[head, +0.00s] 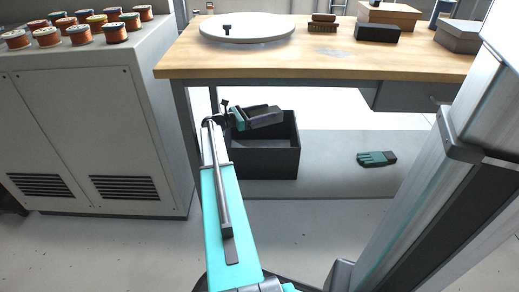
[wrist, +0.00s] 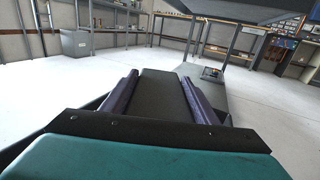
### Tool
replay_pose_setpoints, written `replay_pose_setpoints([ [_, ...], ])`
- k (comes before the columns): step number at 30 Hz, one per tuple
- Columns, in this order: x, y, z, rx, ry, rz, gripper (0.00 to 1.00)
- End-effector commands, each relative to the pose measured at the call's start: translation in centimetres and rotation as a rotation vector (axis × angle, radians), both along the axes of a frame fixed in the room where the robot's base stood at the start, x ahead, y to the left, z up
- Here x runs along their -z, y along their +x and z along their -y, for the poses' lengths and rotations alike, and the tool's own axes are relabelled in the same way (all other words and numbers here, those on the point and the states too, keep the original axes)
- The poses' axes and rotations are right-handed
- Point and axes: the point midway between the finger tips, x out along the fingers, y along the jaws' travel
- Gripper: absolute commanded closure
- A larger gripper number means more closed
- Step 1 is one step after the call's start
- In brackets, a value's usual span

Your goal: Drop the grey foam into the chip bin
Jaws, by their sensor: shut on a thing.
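My gripper (head: 268,115) is at the end of my teal arm, under the workbench and above the black open-topped bin (head: 268,163). In the wrist view, its two dark purple fingers (wrist: 168,90) are shut on a flat dark grey block, the grey foam (wrist: 162,92), which lies between them and points away from the camera. In the head view the foam is hard to tell apart from the fingers.
The wooden workbench (head: 330,61) is close above my gripper. A teal and black glove (head: 377,158) lies on the grey mat (head: 330,172) to the right. A grey cabinet (head: 95,130) with several copper spools on top stands to the left.

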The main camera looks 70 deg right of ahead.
Motion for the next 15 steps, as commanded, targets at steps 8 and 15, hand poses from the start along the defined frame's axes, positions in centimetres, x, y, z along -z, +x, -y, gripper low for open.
replay_pose_setpoints([
  [8,-0.03,-0.05,0.02,0.001,0.000,0.000,0.24],
  [15,-0.02,-0.07,0.03,0.001,0.000,0.000,0.24],
])
